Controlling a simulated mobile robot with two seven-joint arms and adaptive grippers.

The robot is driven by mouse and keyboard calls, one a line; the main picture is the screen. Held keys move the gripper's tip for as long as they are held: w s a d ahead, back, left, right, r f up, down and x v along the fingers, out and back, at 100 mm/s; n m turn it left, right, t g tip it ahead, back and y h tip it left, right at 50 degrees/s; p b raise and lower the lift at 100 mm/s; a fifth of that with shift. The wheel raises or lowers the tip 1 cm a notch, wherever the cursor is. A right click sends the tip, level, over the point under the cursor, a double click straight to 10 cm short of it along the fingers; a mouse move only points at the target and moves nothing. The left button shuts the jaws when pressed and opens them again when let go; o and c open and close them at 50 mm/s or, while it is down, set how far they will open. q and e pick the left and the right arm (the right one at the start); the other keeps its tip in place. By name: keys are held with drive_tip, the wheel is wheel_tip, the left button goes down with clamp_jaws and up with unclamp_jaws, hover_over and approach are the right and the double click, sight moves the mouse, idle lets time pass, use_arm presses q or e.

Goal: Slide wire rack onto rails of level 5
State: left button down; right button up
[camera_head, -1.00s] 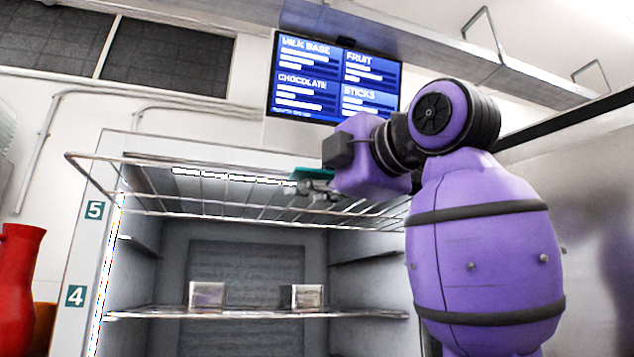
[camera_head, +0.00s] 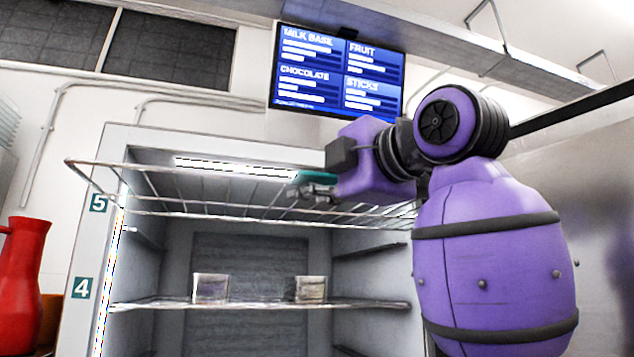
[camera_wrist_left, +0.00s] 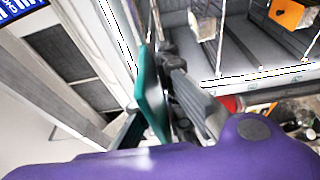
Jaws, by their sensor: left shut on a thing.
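The wire rack (camera_head: 180,214) is a silver wire grid, roughly level, at the top of the open freezer cabinet (camera_head: 88,240). Its left corner juts out past the cabinet's left post. My left gripper (camera_head: 312,188), with a teal finger pad, is shut on the rack's wire right of its middle. In the wrist view the gripper (camera_wrist_left: 168,70) shows close up, but the wire between the fingers is unclear. The level 5 label (camera_head: 100,203) is on the left post, just below the rack's left side. Whether the rack touches the level 5 rails cannot be seen. My right gripper is out of view.
The shelf below (camera_head: 260,309), near the level 4 label (camera_head: 81,288), holds two small clear containers (camera_head: 210,287), (camera_head: 311,288). A red jug (camera_head: 22,285) stands at the left. A blue menu screen (camera_head: 337,72) hangs above and behind.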

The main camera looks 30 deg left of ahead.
sight(283, 221)
use_arm(q)
drive_tip(key=shift+r, duration=0.1)
drive_tip(key=shift+w+a, duration=0.95)
drive_tip(key=shift+a, duration=0.2)
drive_tip(key=shift+w+a, duration=0.95)
drive_tip(key=shift+a, duration=0.2)
drive_tip(key=shift+w+a, duration=0.1)
drive_tip(key=shift+w+a+f, duration=0.2)
drive_tip(key=shift+w+a, duration=1.65)
drive_tip(key=shift+a, duration=0.3)
drive_tip(key=shift+w+a, duration=0.95)
drive_tip(key=shift+a, duration=0.2)
drive_tip(key=shift+w+a, duration=0.95)
drive_tip(key=shift+a, duration=0.25)
drive_tip(key=shift+w+a+f, duration=0.15)
drive_tip(key=shift+w+a, duration=1.8)
drive_tip(key=shift+a, duration=0.3)
